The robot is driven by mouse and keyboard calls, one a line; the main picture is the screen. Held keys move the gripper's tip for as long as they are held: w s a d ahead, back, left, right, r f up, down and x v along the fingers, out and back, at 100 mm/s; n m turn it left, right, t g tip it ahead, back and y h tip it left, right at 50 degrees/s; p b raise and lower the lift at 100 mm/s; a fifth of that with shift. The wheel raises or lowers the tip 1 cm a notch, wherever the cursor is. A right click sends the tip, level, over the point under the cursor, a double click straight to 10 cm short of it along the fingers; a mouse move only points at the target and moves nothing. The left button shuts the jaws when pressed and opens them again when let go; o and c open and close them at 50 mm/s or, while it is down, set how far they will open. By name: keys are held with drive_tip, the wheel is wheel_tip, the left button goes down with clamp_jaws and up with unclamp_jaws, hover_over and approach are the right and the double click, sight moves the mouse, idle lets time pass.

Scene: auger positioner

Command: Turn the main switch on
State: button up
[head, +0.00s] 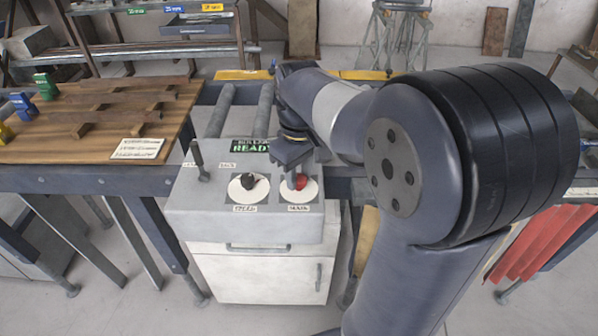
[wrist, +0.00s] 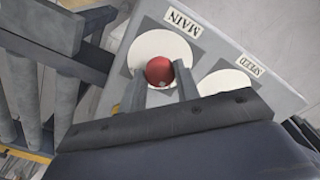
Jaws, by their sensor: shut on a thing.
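The main switch is a red knob (head: 299,181) on a white round plate (head: 311,193), at the right of the grey control box top. In the wrist view the red knob (wrist: 159,71) sits between my fingers, next to the label MAIN (wrist: 184,21). My gripper (head: 294,177) reaches down from above and is shut on the red knob; the wrist view shows its two fingers (wrist: 160,92) on either side. The gripper and wrist cover part of the knob in the head view. The knob's pointing direction cannot be told.
A black SPEED knob (head: 248,181) sits left of the main switch, and a lever (head: 199,160) stands at the box's left. A green READY display (head: 252,146) is behind.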

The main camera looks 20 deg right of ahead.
sight(299, 178)
drive_tip(key=o, duration=1)
drive_tip(key=shift+c, duration=0.2)
wheel_tip(299, 178, up, 11)
drive_tip(key=shift+f, duration=0.2)
wheel_tip(299, 178, down, 11)
drive_tip(key=shift+r, duration=0.2)
idle(0.5)
